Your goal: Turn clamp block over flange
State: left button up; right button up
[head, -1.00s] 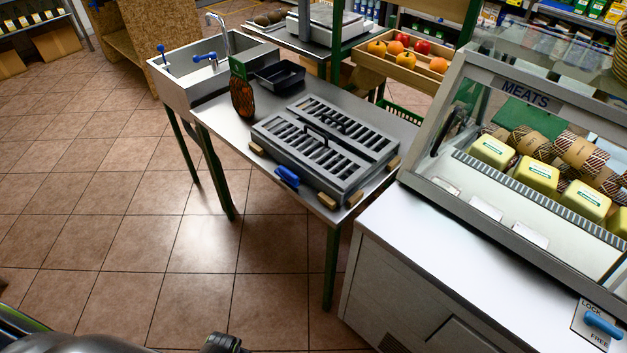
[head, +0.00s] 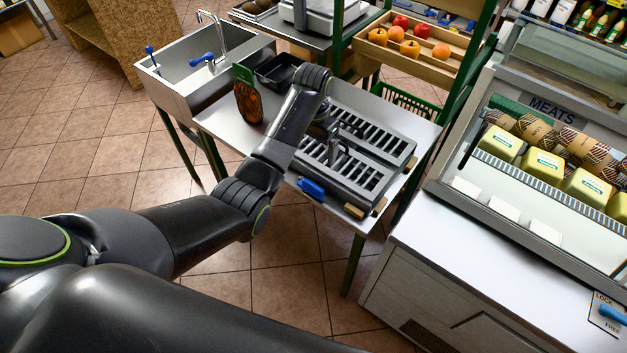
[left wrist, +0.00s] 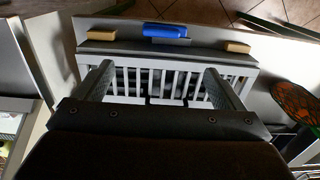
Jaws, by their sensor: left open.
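A grey slotted two-panel unit (head: 385,165) lies on the steel table. Along its near edge are a blue block (head: 311,188) and a tan block (head: 354,211); another tan block (head: 380,207) is at its right corner. In the left wrist view, the blue block (left wrist: 166,31) lies between two tan blocks (left wrist: 98,35) (left wrist: 238,47). Which piece is the clamp block is unclear. My left gripper (head: 333,152) is above the slotted unit, its fingers (left wrist: 158,85) apart with nothing held between them. My arm hides part of the unit. My right gripper is out of view.
A netted bag (head: 247,100) and a black tray (head: 277,72) stand at the table's back left, near a sink (head: 165,75). A fruit crate (head: 398,62) is behind. The meats counter (head: 440,240) stands close on the right. Open tiled floor lies left.

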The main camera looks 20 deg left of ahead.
aim_at(313, 185)
pick_arm(q)
notch_tip(313, 185, down, 15)
jog(key=shift+a+b, duration=0.15)
jog(key=shift+b, duration=0.25)
jog(key=shift+f, duration=0.65)
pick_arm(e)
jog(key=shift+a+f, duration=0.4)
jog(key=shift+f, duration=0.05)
pick_arm(q)
jog(key=c, duration=1)
